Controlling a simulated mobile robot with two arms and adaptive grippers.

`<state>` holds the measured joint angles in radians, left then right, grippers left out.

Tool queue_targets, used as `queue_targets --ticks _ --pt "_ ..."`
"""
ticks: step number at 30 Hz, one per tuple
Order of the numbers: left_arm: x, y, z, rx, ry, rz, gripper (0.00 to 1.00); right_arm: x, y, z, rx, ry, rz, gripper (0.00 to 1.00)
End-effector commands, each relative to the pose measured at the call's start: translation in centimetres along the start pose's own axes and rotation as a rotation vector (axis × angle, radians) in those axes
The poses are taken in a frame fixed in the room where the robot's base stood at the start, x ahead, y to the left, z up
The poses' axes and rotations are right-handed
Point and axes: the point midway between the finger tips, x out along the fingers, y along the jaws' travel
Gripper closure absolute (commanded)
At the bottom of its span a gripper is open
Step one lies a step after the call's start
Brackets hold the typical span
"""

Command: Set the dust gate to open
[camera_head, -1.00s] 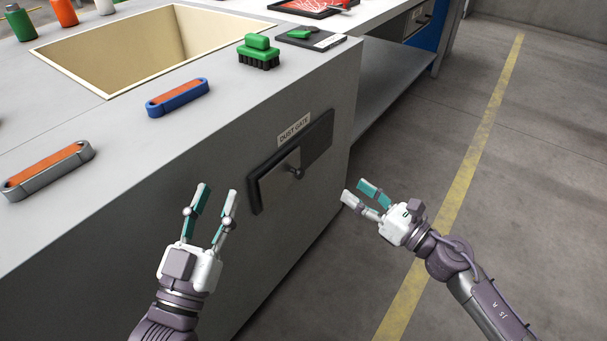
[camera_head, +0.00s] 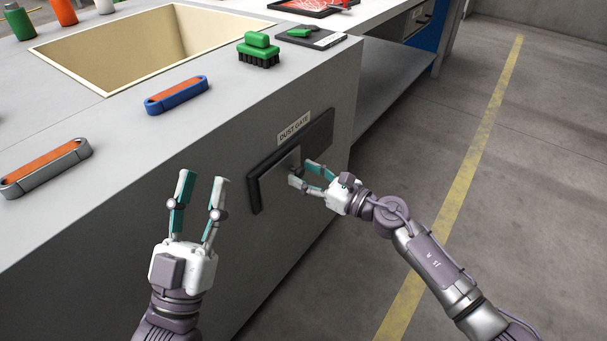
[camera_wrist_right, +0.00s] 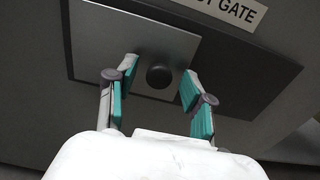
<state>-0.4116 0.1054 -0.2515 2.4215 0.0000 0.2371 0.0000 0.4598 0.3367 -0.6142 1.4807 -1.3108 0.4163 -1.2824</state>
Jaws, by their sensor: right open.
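The dust gate is a grey sliding plate (camera_head: 278,181) with a dark round knob, set in a black frame (camera_head: 318,137) on the side of the grey bench. A "DUST GATE" label (camera_head: 294,127) sits above it. The plate covers the left part of the frame. In the right wrist view the knob (camera_wrist_right: 159,76) lies between the fingertips of my right gripper (camera_wrist_right: 157,77). My right gripper (camera_head: 303,173) is open around the knob, with a gap on each side. It hides the knob in the head view. My left gripper (camera_head: 202,177) is open and empty, left of the gate.
On the bench top (camera_head: 110,135) lie a blue-and-orange tool (camera_head: 176,95), a grey-and-orange tool (camera_head: 45,167) and a green brush (camera_head: 258,50), beside a rectangular basin (camera_head: 150,45). The floor right of the bench is clear, with a yellow line (camera_head: 470,160).

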Motion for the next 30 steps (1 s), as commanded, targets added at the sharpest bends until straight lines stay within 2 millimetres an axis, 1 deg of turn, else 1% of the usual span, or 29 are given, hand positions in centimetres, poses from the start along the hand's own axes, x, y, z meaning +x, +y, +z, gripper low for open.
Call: queue_targets --ticks 3,11,12,14,18,21,30 --pt "-0.02 0.04 -0.28 -0.001 0.018 0.001 0.60 0.65 0.03 0.03 -0.001 -0.001 0.000 0.48" --pt "-0.01 0.05 -0.40 -0.001 0.024 0.001 0.60 0.74 0.01 0.03 -0.001 0.000 0.000 0.48" --pt "-0.01 0.05 -0.40 -0.001 0.024 0.001 0.60 0.73 0.02 0.03 -0.001 0.000 0.000 0.51" --pt "-0.01 0.05 -0.40 -0.001 0.024 0.001 0.60 0.73 0.02 0.02 0.000 0.000 0.000 0.61" --pt "-0.01 0.04 -0.39 -0.001 0.023 0.001 0.60 0.71 0.02 0.02 0.000 0.000 0.000 0.85" --pt "-0.01 0.04 -0.38 0.000 0.023 0.001 0.60 0.71 0.01 0.02 0.000 0.000 0.000 1.00" --pt "-0.06 0.03 -0.32 -0.001 0.023 0.001 0.60 0.70 -0.06 -0.03 0.000 0.000 0.000 1.00"
